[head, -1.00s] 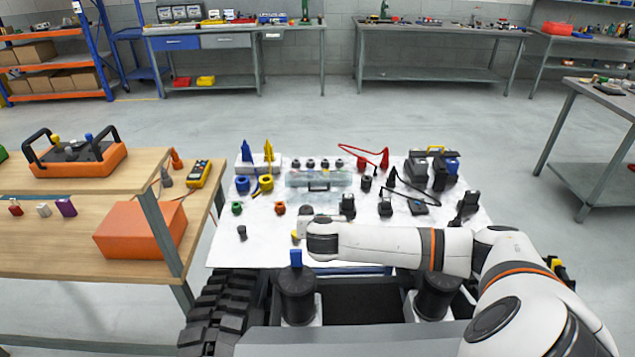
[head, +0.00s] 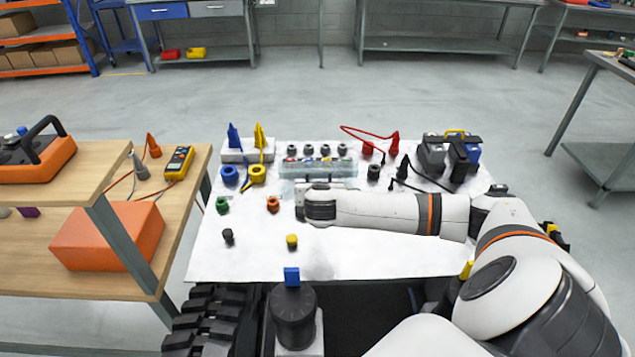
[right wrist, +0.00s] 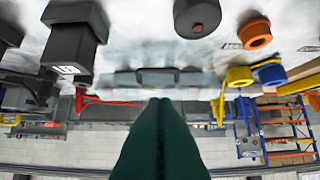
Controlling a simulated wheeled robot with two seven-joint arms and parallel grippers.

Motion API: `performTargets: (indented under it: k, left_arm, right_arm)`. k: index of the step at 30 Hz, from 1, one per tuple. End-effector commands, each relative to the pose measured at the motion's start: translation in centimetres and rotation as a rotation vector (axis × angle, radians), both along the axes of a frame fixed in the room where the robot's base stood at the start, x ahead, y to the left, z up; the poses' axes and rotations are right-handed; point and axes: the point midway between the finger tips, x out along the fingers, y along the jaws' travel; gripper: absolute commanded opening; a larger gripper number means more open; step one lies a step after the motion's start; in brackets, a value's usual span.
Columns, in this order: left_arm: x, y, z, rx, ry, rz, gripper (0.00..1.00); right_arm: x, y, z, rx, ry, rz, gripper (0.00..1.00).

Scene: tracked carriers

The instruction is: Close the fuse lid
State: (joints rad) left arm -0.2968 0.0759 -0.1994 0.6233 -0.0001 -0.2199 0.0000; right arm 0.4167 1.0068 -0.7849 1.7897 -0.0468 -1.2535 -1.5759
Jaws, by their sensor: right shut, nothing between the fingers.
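The fuse box (head: 290,171) is a pale, see-through case at the back middle of the white tabletop, with small coloured pieces along it. In the right wrist view its clear lid (right wrist: 118,78) shows with a black handle (right wrist: 158,75); the picture is blurred and I cannot tell the lid's angle. My right gripper's dark green fingers (right wrist: 160,101) are shut and empty, pointing toward the handle; I cannot tell whether they touch it. In the head view my right wrist lies just in front of the box and hides its front and the fingers. My left gripper is not in view.
Blue and yellow rings (head: 257,174) stand left of the box. A red cable (head: 368,133) and a dark battery-like unit (head: 431,157) stand right. Green (head: 222,205), orange (head: 273,204) and yellow (head: 292,241) small parts lie nearer. The front tabletop is mostly clear.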

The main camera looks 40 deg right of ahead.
Motion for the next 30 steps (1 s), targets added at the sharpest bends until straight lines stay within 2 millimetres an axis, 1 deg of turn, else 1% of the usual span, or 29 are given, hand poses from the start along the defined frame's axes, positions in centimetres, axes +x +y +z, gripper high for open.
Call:
performTargets:
  k: [1, 3, 11, 17, 30]
  left_arm:
    - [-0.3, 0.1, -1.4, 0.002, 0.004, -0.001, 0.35]
    - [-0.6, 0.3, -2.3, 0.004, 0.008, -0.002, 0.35]
    - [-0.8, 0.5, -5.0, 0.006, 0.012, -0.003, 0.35]
    - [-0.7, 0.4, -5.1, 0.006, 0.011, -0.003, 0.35]
    - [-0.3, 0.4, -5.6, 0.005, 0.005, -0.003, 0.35]
  right_arm:
    - [0.0, 0.0, -1.4, 0.000, 0.000, 0.000, 0.00]
    - [0.0, 0.0, -2.3, 0.000, 0.000, 0.000, 0.00]
    - [0.0, 0.0, -4.9, 0.000, 0.000, 0.000, 0.00]
    - [0.7, -0.6, -5.6, 0.000, 0.000, -0.002, 0.00]
    - [5.4, -4.5, -9.3, 0.000, 0.000, -0.001, 0.00]
